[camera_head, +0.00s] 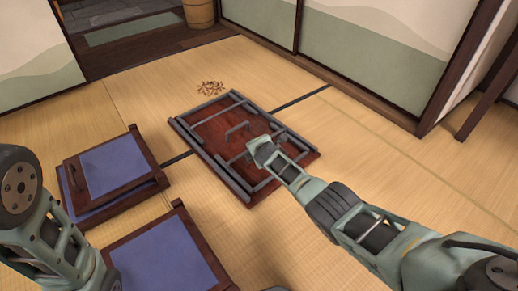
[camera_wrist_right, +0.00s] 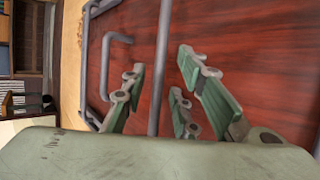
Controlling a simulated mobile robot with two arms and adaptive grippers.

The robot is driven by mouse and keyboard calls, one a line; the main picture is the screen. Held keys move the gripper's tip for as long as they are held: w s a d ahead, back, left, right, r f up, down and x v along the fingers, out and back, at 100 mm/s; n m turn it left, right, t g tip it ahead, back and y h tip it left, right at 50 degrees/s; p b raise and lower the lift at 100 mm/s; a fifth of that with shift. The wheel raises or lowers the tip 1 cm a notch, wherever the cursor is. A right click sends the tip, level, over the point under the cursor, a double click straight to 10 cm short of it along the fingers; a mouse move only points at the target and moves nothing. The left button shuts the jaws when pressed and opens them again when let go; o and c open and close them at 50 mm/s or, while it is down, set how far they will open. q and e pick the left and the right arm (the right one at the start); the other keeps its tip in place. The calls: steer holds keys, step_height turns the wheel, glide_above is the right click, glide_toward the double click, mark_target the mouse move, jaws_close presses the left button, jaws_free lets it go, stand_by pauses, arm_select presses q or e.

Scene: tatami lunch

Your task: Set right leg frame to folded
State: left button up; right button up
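A low table lies upside down on the tatami, its red-brown underside (camera_head: 215,129) facing up. Grey tubular leg frames lie low over it: one bar (camera_head: 232,179) runs along the near left side, and another (camera_head: 263,112) runs toward the right end. I cannot tell which is the right leg frame. My right gripper (camera_head: 272,143) is over the table's right half. In the wrist view its green fingers (camera_wrist_right: 162,72) are spread, with a grey bar (camera_wrist_right: 161,45) passing between them; contact is unclear. My left arm shows at the left edge, its gripper out of view.
Blue-cushioned, dark-framed seats stand left of the table, one farther back (camera_head: 115,166) and one nearer (camera_head: 168,255). A small brown scatter (camera_head: 210,88) lies behind the table. Sliding panels (camera_head: 365,60) stand behind. Tatami right of the table is clear.

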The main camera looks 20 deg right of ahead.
steer(key=shift+v, duration=3.75)
steer(key=shift+a, duration=0.1)
